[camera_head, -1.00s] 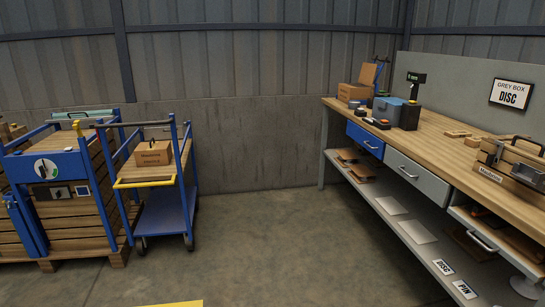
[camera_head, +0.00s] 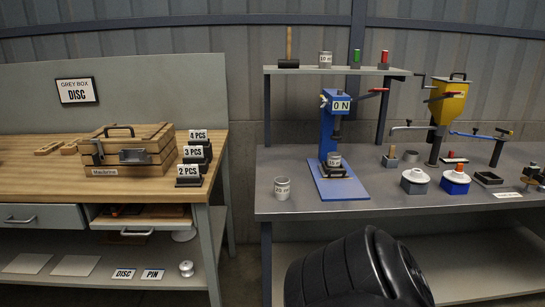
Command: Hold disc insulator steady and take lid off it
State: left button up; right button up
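Two white disc-shaped pieces stand on the grey bench at the right. Neither of my grippers is in view. A black rounded part of my own arm fills the bottom middle and hides some of the bench front and lower shelf.
A wooden crate (camera_head: 127,152) and numbered "PCS" stands (camera_head: 189,173) are on the wooden bench at the left. A blue press (camera_head: 332,125), grey cups (camera_head: 282,188) and a yellow hopper (camera_head: 449,103) stand on the grey bench. A narrow gap separates the benches.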

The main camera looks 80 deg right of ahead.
aim_at(455, 176)
jog(key=z, duration=2.4)
